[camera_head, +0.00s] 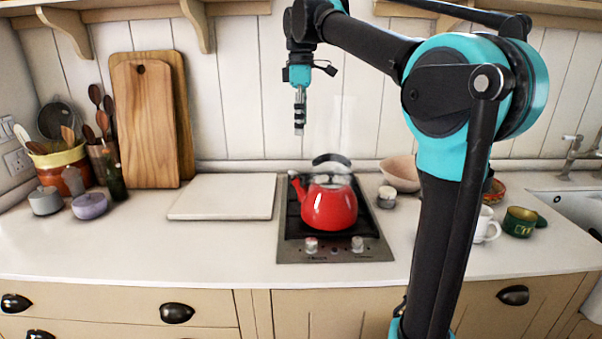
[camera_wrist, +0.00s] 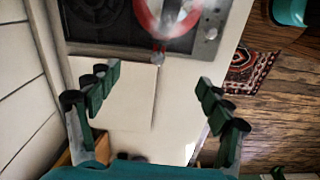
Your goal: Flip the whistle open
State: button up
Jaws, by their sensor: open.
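A red kettle (camera_head: 330,208) stands on the hob, its spout pointing left. The whistle (camera_head: 293,174) is a small part at the spout's tip; whether it is open or shut is too small to tell. In the wrist view the kettle (camera_wrist: 172,22) is cut off by the top edge, and the whistle end (camera_wrist: 158,57) shows below it. My gripper (camera_head: 299,131) points down, above the whistle's height and apart from it. In the wrist view my gripper (camera_wrist: 159,80) has its fingers spread wide with nothing between them.
The hob (camera_head: 290,249) has knobs in front. A white board (camera_head: 222,197) lies left of it, with wooden boards (camera_head: 150,125) against the wall. A pink bowl (camera_head: 399,175), white mug (camera_head: 486,226) and green mug (camera_head: 520,222) stand right. A shelf runs above.

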aim_at(302, 178)
notch_tip(302, 178, down, 16)
jog(key=shift+r, duration=0.25)
jog(key=shift+c, duration=0.2)
jog(key=c, duration=1.1)
jog(key=shift+d+y, duration=0.15)
jog(key=shift+y, duration=1.15)
jog(key=o, duration=1.1)
jog(key=shift+o, duration=0.2)
jog(key=v, duration=1.1)
jog(key=shift+s+r, duration=0.15)
jog(key=shift+r, duration=0.3)
